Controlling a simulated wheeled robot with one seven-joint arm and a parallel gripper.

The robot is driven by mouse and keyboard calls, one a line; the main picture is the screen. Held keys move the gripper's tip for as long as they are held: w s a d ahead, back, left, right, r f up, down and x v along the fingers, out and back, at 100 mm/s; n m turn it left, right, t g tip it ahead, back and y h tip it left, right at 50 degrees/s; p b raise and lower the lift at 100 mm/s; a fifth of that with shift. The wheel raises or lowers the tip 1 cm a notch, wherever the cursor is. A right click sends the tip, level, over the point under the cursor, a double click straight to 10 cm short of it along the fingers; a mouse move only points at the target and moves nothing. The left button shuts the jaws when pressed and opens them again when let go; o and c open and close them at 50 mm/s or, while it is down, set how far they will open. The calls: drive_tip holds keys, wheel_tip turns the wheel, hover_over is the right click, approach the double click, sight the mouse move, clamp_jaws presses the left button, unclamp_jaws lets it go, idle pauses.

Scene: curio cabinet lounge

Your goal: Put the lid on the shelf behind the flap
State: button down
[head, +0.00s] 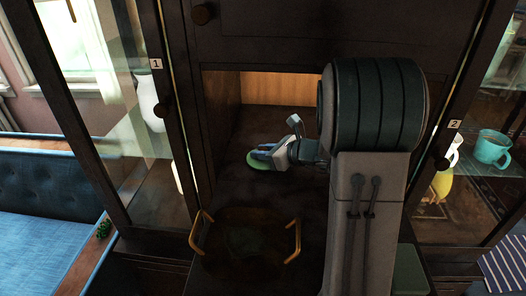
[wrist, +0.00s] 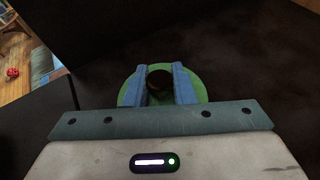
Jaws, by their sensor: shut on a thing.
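The lid (head: 258,164) is a small green disc, and in the wrist view the green lid (wrist: 197,86) has a dark round knob (wrist: 159,78) at its middle. My gripper (head: 264,152) is shut on the knob, with one blue finger on each side, as the wrist view of my gripper (wrist: 160,83) shows. The lid is inside the dark shelf compartment (head: 285,125) in the middle of the cabinet, over its floor. I cannot tell whether the lid touches the floor. The compartment's front is open. I cannot make out the flap for certain.
A dark tray with brass handles (head: 294,241) is in front of the opening. Glass door 1 (head: 140,125) is at left, glass door 2 (head: 480,150) at right, with a teal mug (head: 490,148) and yellow vase (head: 443,180) behind it. A blue sofa (head: 45,190) stands left.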

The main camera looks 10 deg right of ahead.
drive_tip(key=c, duration=1.2)
unclamp_jaws()
drive_tip(key=shift+c, duration=0.2)
drive_tip(key=b+v, duration=0.1)
drive_tip(key=v, duration=1.1)
